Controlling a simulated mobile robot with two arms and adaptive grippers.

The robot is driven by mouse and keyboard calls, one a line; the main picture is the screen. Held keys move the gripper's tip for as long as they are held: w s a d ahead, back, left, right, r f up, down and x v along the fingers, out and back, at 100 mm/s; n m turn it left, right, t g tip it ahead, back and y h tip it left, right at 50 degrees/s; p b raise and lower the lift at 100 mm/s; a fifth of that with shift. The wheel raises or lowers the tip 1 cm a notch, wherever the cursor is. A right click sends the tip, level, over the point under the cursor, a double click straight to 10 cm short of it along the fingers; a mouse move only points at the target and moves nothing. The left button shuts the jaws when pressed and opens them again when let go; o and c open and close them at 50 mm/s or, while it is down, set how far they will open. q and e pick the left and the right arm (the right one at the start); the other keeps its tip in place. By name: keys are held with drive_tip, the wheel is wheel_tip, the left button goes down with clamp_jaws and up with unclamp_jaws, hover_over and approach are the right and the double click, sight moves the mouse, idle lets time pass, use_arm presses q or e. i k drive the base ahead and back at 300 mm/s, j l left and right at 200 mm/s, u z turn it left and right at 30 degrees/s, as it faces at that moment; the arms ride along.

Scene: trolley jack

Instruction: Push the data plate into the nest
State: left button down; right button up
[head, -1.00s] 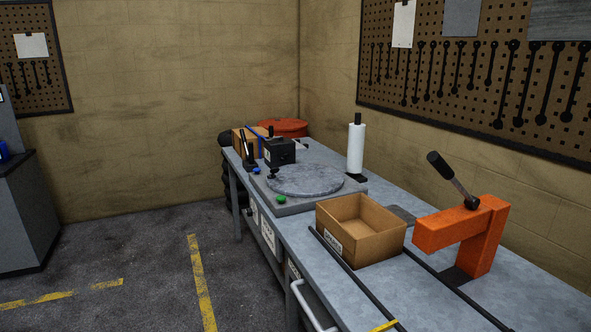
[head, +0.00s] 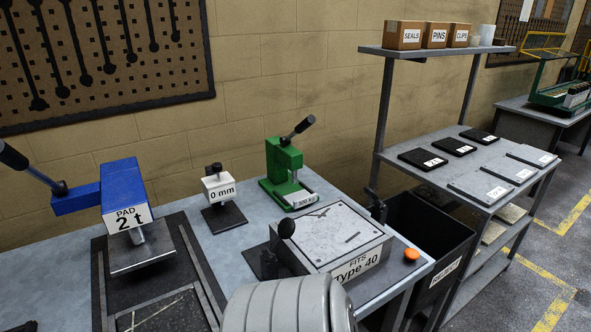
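I cannot tell for sure which thing is the data plate or the nest. A green lever press (head: 284,172) on the bench holds a small white labelled plate (head: 299,200) at its front; whether it is the data plate is unclear. A grey flat-topped fixture (head: 332,235) marked "FITS Type 40" stands in front of it, with clamps with dark knobs at its sides. A blue press (head: 123,192) marked "PAD 2 t" stands to the left. Neither gripper shows; a grey rounded arm link of mine covers the bottom middle.
A white "0 mm" gauge (head: 218,188) stands between the presses. An orange button (head: 411,254) is at the bench corner. A black reject bin (head: 438,268) stands right of the bench. A shelf rack (head: 505,219) holds black and grey plates, with boxes (head: 436,36) above.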

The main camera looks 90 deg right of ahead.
sight(300, 196)
drive_tip(key=z, duration=2.8)
